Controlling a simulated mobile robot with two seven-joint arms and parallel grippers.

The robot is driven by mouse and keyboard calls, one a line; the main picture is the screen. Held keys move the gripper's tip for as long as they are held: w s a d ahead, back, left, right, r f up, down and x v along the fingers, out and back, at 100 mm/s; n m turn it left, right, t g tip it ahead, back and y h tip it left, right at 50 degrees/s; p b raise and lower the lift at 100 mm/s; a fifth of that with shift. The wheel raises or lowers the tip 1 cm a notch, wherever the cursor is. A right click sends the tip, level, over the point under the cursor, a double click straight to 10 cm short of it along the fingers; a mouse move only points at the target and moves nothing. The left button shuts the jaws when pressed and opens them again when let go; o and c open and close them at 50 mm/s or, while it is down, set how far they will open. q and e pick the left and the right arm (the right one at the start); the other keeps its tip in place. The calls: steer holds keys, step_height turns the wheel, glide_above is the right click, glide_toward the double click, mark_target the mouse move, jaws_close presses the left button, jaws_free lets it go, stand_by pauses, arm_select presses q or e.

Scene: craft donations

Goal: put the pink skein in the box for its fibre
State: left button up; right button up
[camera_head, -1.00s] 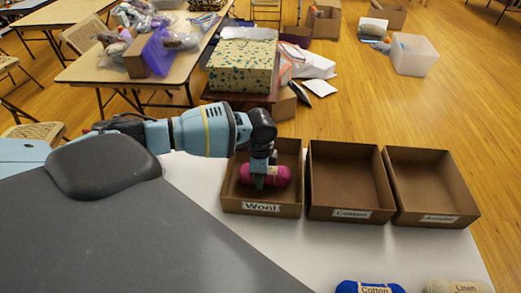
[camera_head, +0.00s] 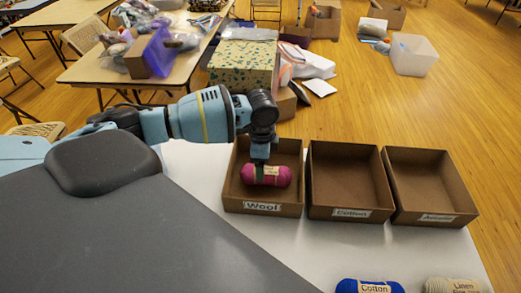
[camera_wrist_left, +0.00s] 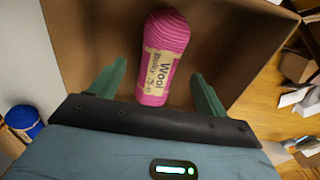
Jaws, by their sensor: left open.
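The pink skein (camera_head: 279,177) lies in the left box, labelled "Wool" (camera_head: 262,208). In the left wrist view the skein (camera_wrist_left: 165,40) has a paper band reading "Wool" and rests on the brown box floor. My left gripper (camera_head: 259,172) points down over this box. Its green fingers (camera_wrist_left: 157,78) are spread, one on each side of the skein's near end, with gaps between, so it holds nothing. My right gripper is out of view.
A "Cotton" box (camera_head: 350,190) and a third box (camera_head: 430,195) with a blurred label stand to the right. A blue skein (camera_head: 350,286) and a cream "Linen" skein (camera_head: 440,285) lie at the table's front. A patterned box (camera_head: 240,62) stands behind.

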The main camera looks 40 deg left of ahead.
arm_select(q)
step_height(320, 180, up, 6)
steer(key=shift+r, duration=0.1)
steer(key=shift+s+d, duration=0.1)
stand_by(0.7)
